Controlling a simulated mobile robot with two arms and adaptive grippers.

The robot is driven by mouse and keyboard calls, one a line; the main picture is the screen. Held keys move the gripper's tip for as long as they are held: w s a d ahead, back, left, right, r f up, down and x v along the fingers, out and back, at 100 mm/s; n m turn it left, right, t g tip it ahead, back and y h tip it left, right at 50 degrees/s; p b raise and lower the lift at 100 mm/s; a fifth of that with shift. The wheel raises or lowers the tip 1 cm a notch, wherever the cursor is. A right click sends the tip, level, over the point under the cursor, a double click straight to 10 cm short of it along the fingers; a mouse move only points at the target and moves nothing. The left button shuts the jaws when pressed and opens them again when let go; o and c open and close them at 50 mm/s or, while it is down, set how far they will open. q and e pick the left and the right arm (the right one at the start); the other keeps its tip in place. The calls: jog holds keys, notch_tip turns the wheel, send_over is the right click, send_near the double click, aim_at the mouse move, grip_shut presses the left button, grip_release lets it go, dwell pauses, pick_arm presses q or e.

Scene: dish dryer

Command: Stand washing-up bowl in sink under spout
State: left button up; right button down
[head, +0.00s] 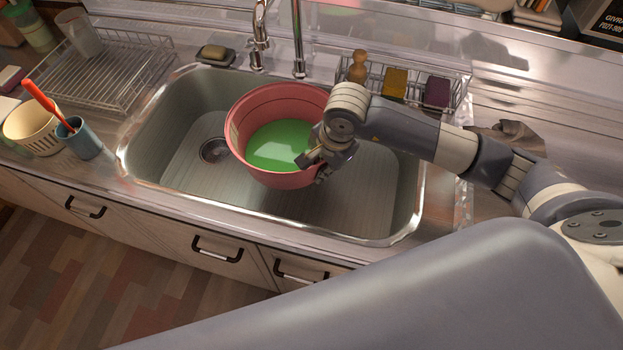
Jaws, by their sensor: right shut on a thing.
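The washing-up bowl (240,148) is pink-red, with a green inside bottom or green contents. It is in or just above the steel sink (386,200), upright or nearly so; I cannot tell whether it touches the sink floor. My right gripper (316,165) is shut on the bowl's right rim, and its wrist hides part of that side. The spout (298,45) rises behind the sink, close to the bowl's back rim in the picture. The drain (214,150) shows left of the bowl. My left gripper is not in view.
A wire dish rack (105,75), a cream basket (33,127) and a blue cup with a red-handled brush (79,138) stand on the left counter. A soap dish (215,55) and a caddy with brush and sponges (425,90) sit behind the sink. The sink's left part is clear.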

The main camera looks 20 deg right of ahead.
jog(key=shift+w+f, duration=0.15)
jog(key=shift+f, duration=0.45)
jog(key=shift+m, duration=0.3)
notch_tip(320, 180, down, 5)
jog(key=shift+f, duration=0.1)
jog(key=shift+f+p, duration=0.3)
jog(key=shift+f, duration=2)
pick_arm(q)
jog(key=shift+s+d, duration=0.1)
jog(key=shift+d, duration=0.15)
pick_arm(e)
jog(key=c, duration=2.2)
grip_release()
jog(key=shift+f, duration=0.2)
jog(key=o, duration=0.4)
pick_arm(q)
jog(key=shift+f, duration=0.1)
pick_arm(e)
jog(key=shift+o, duration=0.2)
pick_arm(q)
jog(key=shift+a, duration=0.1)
pick_arm(e)
jog(key=shift+r, duration=0.1)
